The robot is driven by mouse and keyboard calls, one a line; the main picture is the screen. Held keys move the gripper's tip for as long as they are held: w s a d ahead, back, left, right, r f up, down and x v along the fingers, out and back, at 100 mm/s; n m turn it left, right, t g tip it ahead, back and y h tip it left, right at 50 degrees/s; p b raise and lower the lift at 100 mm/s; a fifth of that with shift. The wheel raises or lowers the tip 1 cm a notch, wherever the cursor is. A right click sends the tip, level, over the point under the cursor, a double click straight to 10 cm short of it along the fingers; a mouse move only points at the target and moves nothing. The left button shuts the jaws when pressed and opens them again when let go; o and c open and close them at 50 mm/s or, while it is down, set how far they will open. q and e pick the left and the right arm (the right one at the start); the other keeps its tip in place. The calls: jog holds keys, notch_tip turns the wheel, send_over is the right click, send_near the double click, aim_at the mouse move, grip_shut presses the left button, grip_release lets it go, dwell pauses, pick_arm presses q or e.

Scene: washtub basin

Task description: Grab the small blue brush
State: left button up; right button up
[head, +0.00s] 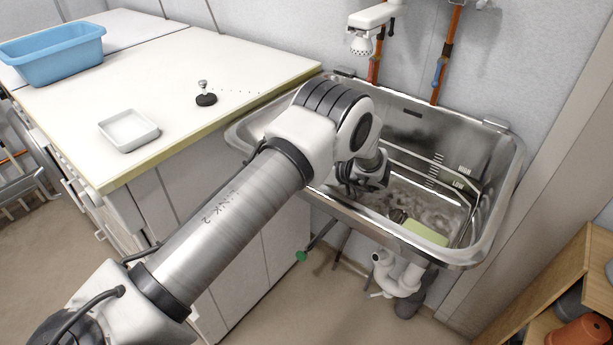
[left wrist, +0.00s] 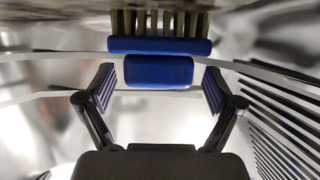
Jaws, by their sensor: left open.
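The small blue brush (left wrist: 152,70) shows in the left wrist view, with tan bristles at the top edge and a blue block towards me. My left gripper (left wrist: 159,92) is open, its two fingers on either side of the block's near end. The fingers look apart from the brush, with gaps on both sides, and nothing is held. In the head view my left gripper (head: 366,182) is down inside the metal sink (head: 500,165), mostly hidden by my arm. The brush cannot be made out there. My right gripper is not in view.
A light green block (head: 425,232) lies in the sink's front right. A faucet (head: 372,20) hangs above the sink's back. The counter (head: 190,80) at left bears a blue tub (head: 55,58), a white tray (head: 128,131) and a small black-based knob (head: 205,97).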

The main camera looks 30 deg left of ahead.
pick_arm(q)
jog(key=c, duration=1.3)
